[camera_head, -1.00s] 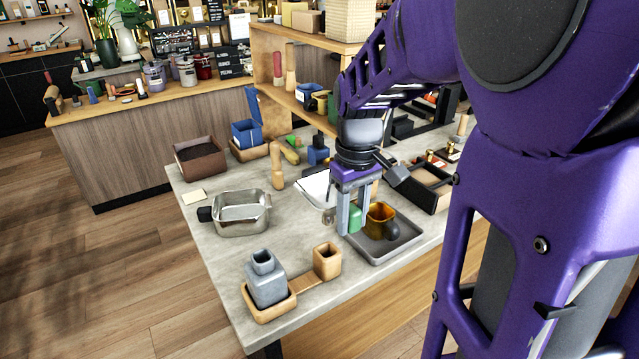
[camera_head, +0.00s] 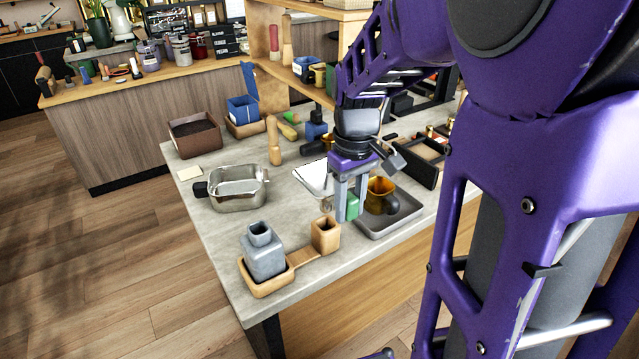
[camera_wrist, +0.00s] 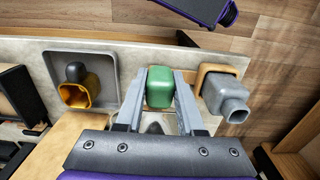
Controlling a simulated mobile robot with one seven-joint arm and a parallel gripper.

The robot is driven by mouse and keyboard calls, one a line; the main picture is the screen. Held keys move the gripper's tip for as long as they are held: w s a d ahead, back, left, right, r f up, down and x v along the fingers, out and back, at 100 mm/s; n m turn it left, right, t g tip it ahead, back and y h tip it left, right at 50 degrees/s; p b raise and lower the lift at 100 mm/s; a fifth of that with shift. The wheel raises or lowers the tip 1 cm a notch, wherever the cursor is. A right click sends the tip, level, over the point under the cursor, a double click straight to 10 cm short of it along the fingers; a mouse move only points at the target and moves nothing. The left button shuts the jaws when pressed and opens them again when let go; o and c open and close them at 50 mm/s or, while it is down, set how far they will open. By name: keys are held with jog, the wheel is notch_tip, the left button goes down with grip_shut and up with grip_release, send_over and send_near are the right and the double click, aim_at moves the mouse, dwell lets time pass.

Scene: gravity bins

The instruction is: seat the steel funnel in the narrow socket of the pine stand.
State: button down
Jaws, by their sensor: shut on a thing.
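The pine stand (camera_head: 305,258) is at the table's front left corner. Its narrow socket (camera_head: 325,235) is an upright square wooden tube at its right end. A grey-blue square vessel with a narrow neck (camera_head: 263,255) sits at its left end, and also shows in the wrist view (camera_wrist: 222,92). My gripper (camera_head: 347,216) is just right of the narrow socket, pointing down. It is shut on a green-sided piece (camera_wrist: 160,87). A bit of shiny metal, seemingly the steel funnel (camera_head: 327,204), shows beside the fingers; its join to the green piece is unclear. The narrow socket cannot be made out in the wrist view.
A grey tray (camera_head: 405,222) holding an amber cup (camera_head: 380,190) with a dark knob lies right of my gripper. A steel pan (camera_head: 238,190) stands left, and a wooden peg (camera_head: 274,142) behind. Bare tabletop lies between pan and stand.

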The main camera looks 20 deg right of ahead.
jog(key=shift+f, duration=0.1)
jog(key=shift+f+b, duration=1.1)
jog(key=shift+f, duration=0.5)
jog(key=shift+f+b, duration=1.2)
jog(key=shift+f, duration=0.6)
dwell(1.2)
jog(key=shift+c, duration=2.2)
grip_release()
notch_tip(320, 180, up, 17)
jog(key=p, duration=0.3)
jog(key=shift+r+p, duration=0.2)
jog(key=shift+p, duration=0.15)
